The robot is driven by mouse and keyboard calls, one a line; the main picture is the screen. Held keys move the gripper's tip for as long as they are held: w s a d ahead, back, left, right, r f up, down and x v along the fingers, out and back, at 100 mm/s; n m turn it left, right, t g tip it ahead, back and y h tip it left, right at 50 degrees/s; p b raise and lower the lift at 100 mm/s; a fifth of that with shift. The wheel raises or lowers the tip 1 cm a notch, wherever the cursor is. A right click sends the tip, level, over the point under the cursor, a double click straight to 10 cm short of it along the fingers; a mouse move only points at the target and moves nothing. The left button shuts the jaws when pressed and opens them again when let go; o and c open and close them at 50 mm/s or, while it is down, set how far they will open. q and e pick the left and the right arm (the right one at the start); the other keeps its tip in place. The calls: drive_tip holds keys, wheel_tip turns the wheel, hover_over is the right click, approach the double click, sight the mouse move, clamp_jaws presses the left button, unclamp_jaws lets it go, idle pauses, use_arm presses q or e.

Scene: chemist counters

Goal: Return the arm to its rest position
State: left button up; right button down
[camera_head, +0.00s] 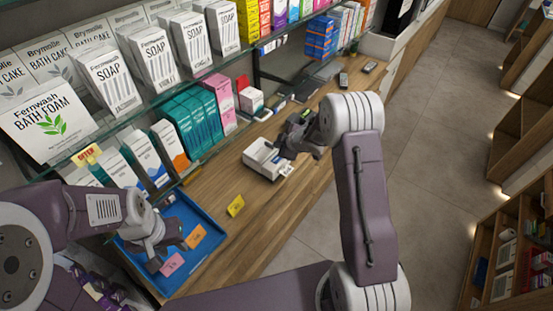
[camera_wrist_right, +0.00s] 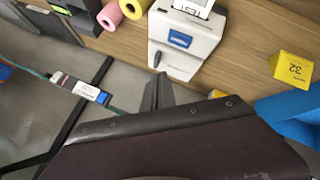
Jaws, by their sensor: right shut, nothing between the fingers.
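My right arm reaches over the wooden counter (camera_head: 222,225) in the head view. Its dark right gripper (camera_head: 288,150) is shut and empty, close to a white printer-like device (camera_head: 255,155). In the right wrist view, the shut fingers (camera_wrist_right: 158,88) point toward the same device (camera_wrist_right: 190,62); I cannot tell if they touch it. My left gripper (camera_head: 162,258) hangs low over a blue tray (camera_head: 205,212) at the lower left. Its fingers are small and partly hidden, so their opening is unclear.
Glass shelves (camera_head: 190,75) with boxes run along the left. A yellow numbered tag (camera_head: 236,206) stands on the counter. Orange (camera_head: 195,237) and pink (camera_head: 172,264) tags are at the tray. The grey floor (camera_head: 430,130) at right is clear, with wooden shelves (camera_head: 520,130) beyond.

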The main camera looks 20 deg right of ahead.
idle(0.3)
drive_tip(key=s+a+r+m+t+h+b, duration=0.1)
drive_tip(key=s+a+r+m+b, duration=0.15)
drive_tip(key=s+r+b, duration=0.4)
drive_tip(key=s+f+m+g, duration=0.2)
drive_tip(key=s+m, duration=0.1)
drive_tip(key=s, duration=0.5)
drive_tip(key=s+d+f+m+g+h, duration=0.1)
drive_tip(key=s+f+m+g, duration=0.2)
drive_tip(key=s, duration=0.5)
drive_tip(key=s+d+f+m+g+h, duration=0.1)
drive_tip(key=s+f+m+g, duration=0.2)
drive_tip(key=s, duration=0.6)
drive_tip(key=shift+m, duration=0.95)
drive_tip(key=shift+s+d+f, duration=0.1)
drive_tip(key=shift+s+d, duration=0.05)
